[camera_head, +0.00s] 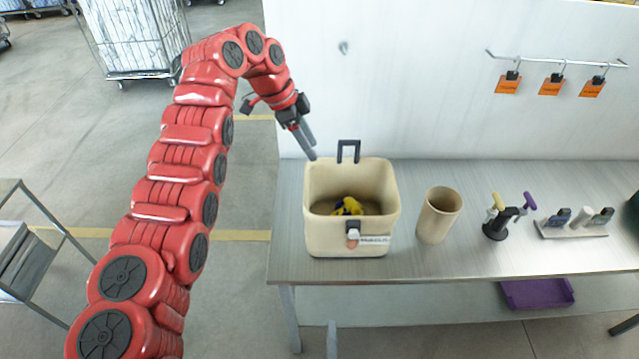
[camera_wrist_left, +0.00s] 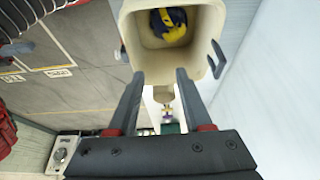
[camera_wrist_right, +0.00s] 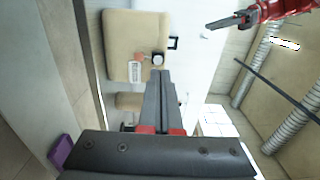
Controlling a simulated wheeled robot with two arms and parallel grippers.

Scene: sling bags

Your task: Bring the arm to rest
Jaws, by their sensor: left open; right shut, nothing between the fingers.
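My left gripper (camera_head: 306,146) is in the air behind and above the left rear corner of a cream bin (camera_head: 322,232) on the table. Its two fingers are apart in the left wrist view (camera_wrist_left: 160,78), with nothing between them. The bin holds a yellow and dark blue bundle (camera_head: 347,207), which also shows in the left wrist view (camera_wrist_left: 170,22). My right gripper (camera_wrist_right: 160,74) is shut and empty, pointing toward the bin's labelled front with a visible gap. My left gripper also shows at the upper right of the right wrist view (camera_wrist_right: 232,19).
The metal table (camera_head: 470,265) also carries a tan cup (camera_head: 438,215), a small stand with coloured handles (camera_head: 500,225) and a tray of small items (camera_head: 573,225). Orange tags (camera_head: 550,87) hang from a wall rail. A purple tray (camera_head: 538,294) sits below. A wheeled cage stands back left.

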